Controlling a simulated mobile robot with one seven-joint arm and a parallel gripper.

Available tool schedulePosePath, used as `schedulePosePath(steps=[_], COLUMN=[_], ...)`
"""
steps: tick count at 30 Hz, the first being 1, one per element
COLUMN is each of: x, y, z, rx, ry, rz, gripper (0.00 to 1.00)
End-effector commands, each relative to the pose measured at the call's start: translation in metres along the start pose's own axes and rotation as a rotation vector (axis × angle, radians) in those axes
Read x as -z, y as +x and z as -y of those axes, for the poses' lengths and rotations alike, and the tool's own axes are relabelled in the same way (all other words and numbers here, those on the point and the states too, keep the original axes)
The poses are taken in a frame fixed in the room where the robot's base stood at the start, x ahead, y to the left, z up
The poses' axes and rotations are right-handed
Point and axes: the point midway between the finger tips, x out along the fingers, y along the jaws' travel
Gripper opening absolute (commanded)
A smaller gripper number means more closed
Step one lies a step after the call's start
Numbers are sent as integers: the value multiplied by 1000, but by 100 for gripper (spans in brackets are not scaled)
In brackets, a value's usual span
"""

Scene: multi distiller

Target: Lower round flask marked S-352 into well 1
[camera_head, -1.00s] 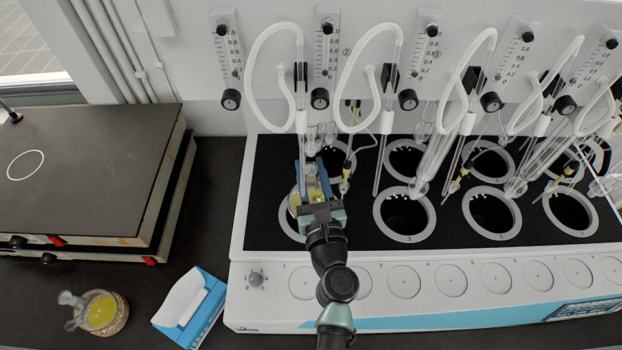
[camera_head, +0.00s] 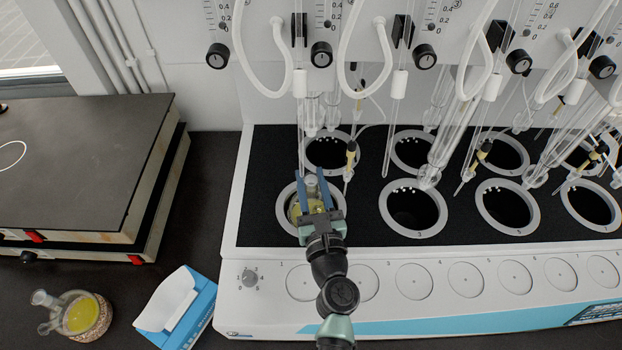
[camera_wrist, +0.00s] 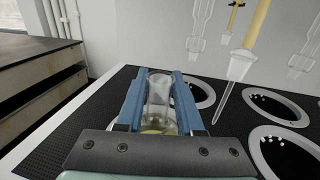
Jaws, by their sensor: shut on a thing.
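My gripper (camera_head: 313,178) is shut on the neck of a clear round flask (camera_head: 308,209) with yellow liquid. The flask is upright at the front-left well (camera_head: 283,205) of the black-topped unit. The well's pale ring shows around the flask body; whether it rests on the bottom cannot be told. In the wrist view, the flask neck (camera_wrist: 158,92) stands between my blue fingers (camera_wrist: 160,84), with yellow liquid low behind the gripper's body. The S-352 mark cannot be read, and my gripper covers the well's near edge and number.
Empty wells (camera_head: 417,210) lie to the right and behind. Glass tubes and a yellow-sleeved probe (camera_head: 351,156) hang close to the right of my gripper. Another yellow flask (camera_head: 82,315) sits in a cork ring at front left, beside a blue-white box (camera_head: 180,308).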

Motion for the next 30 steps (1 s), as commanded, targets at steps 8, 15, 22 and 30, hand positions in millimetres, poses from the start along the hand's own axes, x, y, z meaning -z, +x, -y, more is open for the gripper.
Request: schedulePosePath(steps=[8,15,22,30], x=[-2,1,2,3], y=[0,0,0,0], z=[0,0,0,0], rx=[0,0,0,0], ry=[0,-1,-1,0], rz=[3,3,3,1], gripper=[0,0,50,71])
